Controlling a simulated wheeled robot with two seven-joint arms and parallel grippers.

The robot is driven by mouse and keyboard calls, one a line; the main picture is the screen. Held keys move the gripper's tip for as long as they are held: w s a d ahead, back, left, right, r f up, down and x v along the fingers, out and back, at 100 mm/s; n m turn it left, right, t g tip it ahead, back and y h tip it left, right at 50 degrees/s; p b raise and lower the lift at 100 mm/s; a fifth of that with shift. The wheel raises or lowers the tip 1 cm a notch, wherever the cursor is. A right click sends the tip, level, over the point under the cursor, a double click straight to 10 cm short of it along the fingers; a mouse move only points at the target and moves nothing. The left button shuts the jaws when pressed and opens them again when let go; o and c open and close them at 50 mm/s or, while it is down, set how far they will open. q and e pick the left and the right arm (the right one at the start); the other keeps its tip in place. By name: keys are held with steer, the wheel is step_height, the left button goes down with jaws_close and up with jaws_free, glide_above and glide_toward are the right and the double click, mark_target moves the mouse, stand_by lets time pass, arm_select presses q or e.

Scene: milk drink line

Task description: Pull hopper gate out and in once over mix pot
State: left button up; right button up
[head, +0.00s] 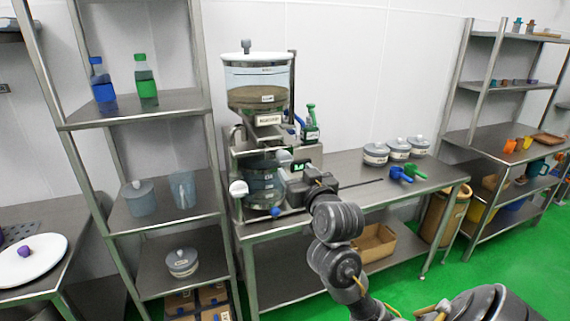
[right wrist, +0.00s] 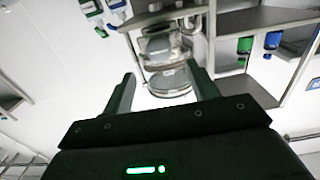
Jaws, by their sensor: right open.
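The hopper (head: 258,82) is a clear cylinder with brown powder inside, on a metal stand on the steel table. The mix pot (head: 262,188), a clear vessel, stands below it within the stand. A grey knob (head: 284,157) shows at the front between them; I cannot tell whether it is the gate's handle. My right gripper (head: 294,171) is in front of the stand, beside the pot, and partly covers it. In the right wrist view its fingers (right wrist: 163,88) are apart with nothing between them, and a round clear vessel (right wrist: 170,82) lies beyond them. My left gripper is not visible.
Several lidded tubs (head: 398,148) and green and blue scoops (head: 408,173) lie on the table to the right. A shelf rack (head: 185,103) with blue and green bottles stands close on the left. A green dispenser (head: 310,128) stands beside the hopper.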

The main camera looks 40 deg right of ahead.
mark_target(286, 158)
steer(key=x, duration=0.3)
steer(key=shift+a+b, duration=0.1)
steer(key=shift+b, duration=0.25)
steer(key=shift+w+d, duration=0.4)
steer(key=p+x, duration=0.2)
steer(key=x, duration=0.2)
steer(key=shift+w+r+p, duration=0.1)
steer(key=shift+w+p, duration=0.15)
steer(key=shift+p, duration=0.05)
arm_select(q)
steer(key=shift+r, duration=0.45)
arm_select(e)
steer(key=shift+w+d, duration=0.1)
steer(key=shift+w, duration=0.4)
